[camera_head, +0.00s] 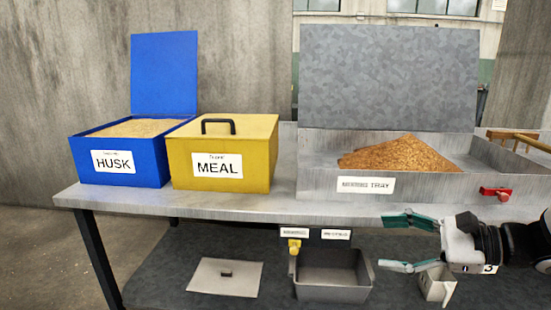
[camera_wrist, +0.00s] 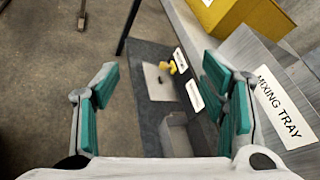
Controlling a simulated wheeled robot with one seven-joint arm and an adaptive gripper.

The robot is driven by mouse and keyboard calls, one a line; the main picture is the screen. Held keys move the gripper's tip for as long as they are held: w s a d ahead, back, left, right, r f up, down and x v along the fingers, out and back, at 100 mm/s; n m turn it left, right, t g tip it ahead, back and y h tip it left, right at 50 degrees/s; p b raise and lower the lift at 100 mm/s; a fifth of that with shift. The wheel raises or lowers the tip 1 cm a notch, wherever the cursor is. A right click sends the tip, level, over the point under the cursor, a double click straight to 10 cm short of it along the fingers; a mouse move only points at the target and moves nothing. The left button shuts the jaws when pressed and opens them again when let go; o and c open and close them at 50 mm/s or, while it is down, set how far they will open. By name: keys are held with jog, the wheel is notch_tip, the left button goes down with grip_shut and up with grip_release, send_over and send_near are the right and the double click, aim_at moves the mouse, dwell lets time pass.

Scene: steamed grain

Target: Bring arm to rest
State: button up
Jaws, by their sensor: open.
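My gripper (camera_head: 408,243) is at the right in the head view, in front of the table's front edge and below the mixing tray's label. Its teal-padded fingers point left, spread apart, with nothing between them. In the wrist view my gripper (camera_wrist: 160,108) also shows open and empty, with the floor and lower shelf beyond it. My arm reaches in from the right edge of the head view.
On the table (camera_head: 250,206) stand an open blue HUSK box (camera_head: 155,165), a closed yellow MEAL box (camera_head: 258,160) and a metal mixing tray (camera_head: 290,184) holding brown grain (camera_head: 395,155).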

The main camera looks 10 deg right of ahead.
jog(key=s+a+r+n+g+h, duration=0.2)
jog(key=s+a+n+g+h, duration=0.1)
jog(key=s+a+n+g, duration=0.9)
jog(key=s+d+f+n+t+h, duration=0.1)
jog(key=s+d+n+t+h, duration=0.15)
jog(key=s+n+h, duration=0.85)
notch_tip(320, 180, up, 35)
jog(key=s+m+t+y+p, duration=0.2)
jog(key=m+t+p, duration=0.1)
jog(key=p, duration=3)
jog(key=shift+s+d+t, duration=0.15)
jog(key=shift+s+t, duration=0.1)
jog(key=shift+t, duration=0.6)
jog(key=shift+r, duration=0.1)
